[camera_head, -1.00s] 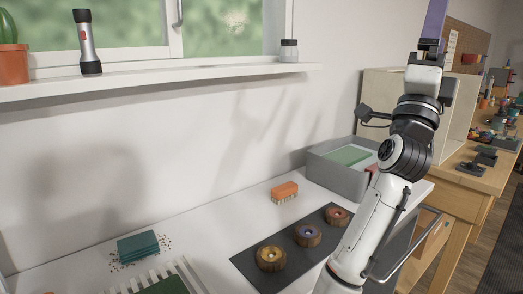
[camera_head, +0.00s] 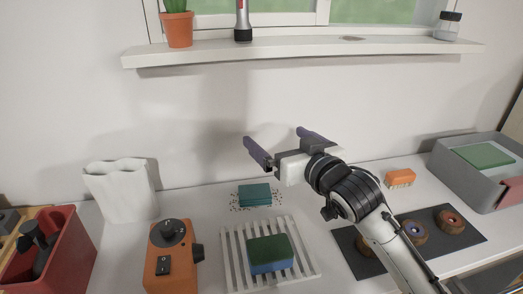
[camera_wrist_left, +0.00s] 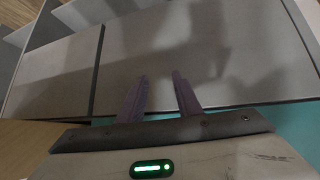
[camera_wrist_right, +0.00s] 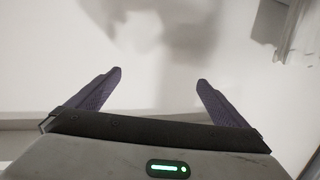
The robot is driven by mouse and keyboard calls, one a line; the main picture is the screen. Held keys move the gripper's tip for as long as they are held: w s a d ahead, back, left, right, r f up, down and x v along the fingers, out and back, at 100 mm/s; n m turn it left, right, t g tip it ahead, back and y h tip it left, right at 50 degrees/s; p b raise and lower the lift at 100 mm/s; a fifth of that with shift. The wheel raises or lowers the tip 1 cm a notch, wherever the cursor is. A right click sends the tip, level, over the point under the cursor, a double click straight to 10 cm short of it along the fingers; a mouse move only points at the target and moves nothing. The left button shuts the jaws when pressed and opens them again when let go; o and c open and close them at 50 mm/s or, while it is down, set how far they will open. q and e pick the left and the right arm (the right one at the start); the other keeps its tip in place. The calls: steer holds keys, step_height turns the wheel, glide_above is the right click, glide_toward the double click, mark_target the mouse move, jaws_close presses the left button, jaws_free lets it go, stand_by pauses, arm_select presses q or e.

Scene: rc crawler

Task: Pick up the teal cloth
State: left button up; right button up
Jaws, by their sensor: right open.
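The teal cloth (camera_head: 254,195) lies folded on the white counter in the head view, with dark crumbs scattered around it. It sits behind the slatted white rack. My right gripper (camera_head: 281,143) is open and empty, raised above and behind the cloth against the wall. In the right wrist view its fingers (camera_wrist_right: 160,76) are wide apart with nothing between them. My left gripper (camera_wrist_left: 161,76) shows only in the left wrist view. Its fingers are parted by a narrow gap and hold nothing, in front of grey panels.
A green-and-blue sponge (camera_head: 270,254) lies on the white rack (camera_head: 304,262). An orange device (camera_head: 171,262), a white wavy vase (camera_head: 122,190) and a red bin (camera_head: 62,262) stand left. An orange brush (camera_head: 400,178), dark mat (camera_head: 470,236) and grey bin (camera_head: 455,178) are right. A shelf (camera_head: 290,50) overhangs behind.

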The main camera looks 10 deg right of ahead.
mark_target(255, 192)
steer(key=s+a+f+g, duration=0.1)
steer(key=f, duration=0.3)
steer(key=s+a+f+g, duration=0.1)
steer(key=s+f, duration=0.1)
steer(key=f, duration=0.2)
steer(key=s+a+f+g+h, duration=0.1)
steer(key=f, duration=0.3)
steer(key=shift+s+a+f+g+p, duration=0.1)
steer(key=shift+s+f+g+p, duration=0.2)
steer(key=shift+s+g, duration=0.1)
steer(key=x, duration=0.3)
steer(key=shift+w+f, duration=0.2)
steer(key=shift+f, duration=0.1)
steer(key=shift+d+f+x, duration=0.15)
steer(key=shift+x, duration=1.45)
steer(key=shift+d+f+x, duration=0.1)
steer(key=shift+f+x, duration=0.05)
steer(key=shift+x, duration=1.45)
steer(key=shift+s, duration=0.1)
steer(key=c, duration=1)
